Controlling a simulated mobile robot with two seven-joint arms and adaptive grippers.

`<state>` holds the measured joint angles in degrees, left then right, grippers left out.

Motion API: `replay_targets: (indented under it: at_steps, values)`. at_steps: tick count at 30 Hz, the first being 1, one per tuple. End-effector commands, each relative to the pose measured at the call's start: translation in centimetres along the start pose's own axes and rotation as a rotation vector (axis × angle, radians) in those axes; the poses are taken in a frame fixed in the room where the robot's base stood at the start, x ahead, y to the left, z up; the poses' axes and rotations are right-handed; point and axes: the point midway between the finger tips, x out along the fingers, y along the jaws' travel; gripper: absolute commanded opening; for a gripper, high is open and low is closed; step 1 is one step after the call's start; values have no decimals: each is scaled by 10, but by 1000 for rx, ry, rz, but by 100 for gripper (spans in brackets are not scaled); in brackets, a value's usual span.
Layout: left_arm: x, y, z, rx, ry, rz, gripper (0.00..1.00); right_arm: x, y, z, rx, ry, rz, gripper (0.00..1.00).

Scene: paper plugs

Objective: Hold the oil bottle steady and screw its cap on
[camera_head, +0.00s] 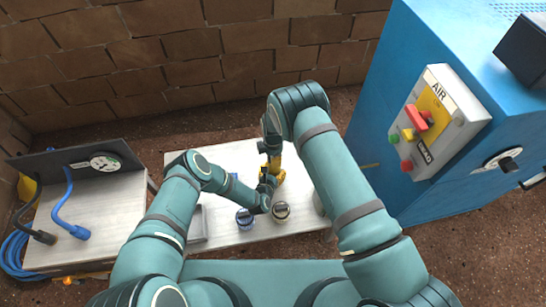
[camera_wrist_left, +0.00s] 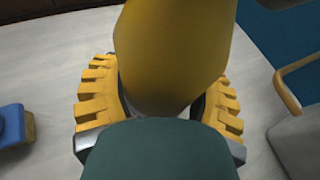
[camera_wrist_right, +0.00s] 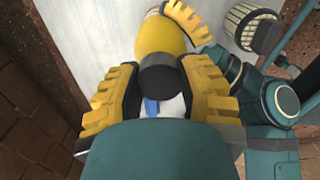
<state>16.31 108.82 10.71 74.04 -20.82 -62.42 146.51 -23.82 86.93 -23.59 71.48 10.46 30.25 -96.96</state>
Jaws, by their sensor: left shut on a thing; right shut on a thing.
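The yellow oil bottle (camera_head: 277,176) stands on the pale bench top (camera_head: 224,153). It fills the space between my left fingers in the left wrist view (camera_wrist_left: 172,55). My left gripper (camera_head: 267,187) is shut on the bottle's side. My right gripper (camera_head: 270,147) is above the bottle. It is shut on the dark round cap (camera_wrist_right: 163,76), which lies in line with the yellow bottle (camera_wrist_right: 162,38) in the right wrist view. Whether the cap touches the neck or is threaded on is hidden.
Two small round containers, one bluish (camera_head: 245,219) and one dark-topped (camera_head: 281,211), stand near the bench front, close to my left gripper. A blue machine (camera_head: 390,90) with an AIR panel (camera_head: 437,115) rises at right. A side bench (camera_head: 105,205) with hoses is at left.

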Motion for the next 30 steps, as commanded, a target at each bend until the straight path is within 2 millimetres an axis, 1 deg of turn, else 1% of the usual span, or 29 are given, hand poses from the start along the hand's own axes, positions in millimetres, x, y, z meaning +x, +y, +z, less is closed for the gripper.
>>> replay_targets:
  at_steps: [1, 6, 9, 12, 16, 25, 26, 27, 30]
  values:
    - [0, 0, 0, 0, -1, 0, 0, 0, 0, 0, 86, 0, 0, 0]
    - [0, 0, 0, 0, -1, 0, 0, 0, 0, 0, 402, -1, -1, 0]
    - [0, 0, 0, 0, -1, -1, 0, 0, 0, 0, 566, -2, -1, 0]
    - [0, 0, 0, 0, -1, -1, 0, 0, 0, 0, 684, -2, -1, 0]
    - [0, 0, 0, 0, -1, -1, 0, 0, 0, 0, 760, -2, -2, 0]
    - [0, 0, 0, 0, -1, -1, 0, 0, 0, 0, 768, -2, -2, 0]
    - [0, 0, 0, 0, -1, -1, 0, 0, 0, 0, 768, -2, -2, 49]
    - [0, 0, 0, 0, -1, -1, 0, 0, 0, 0, 767, -1, -2, 63]
    - [0, 0, 0, 0, 0, 0, 0, 1, 0, -1, 767, -1, -4, 64]
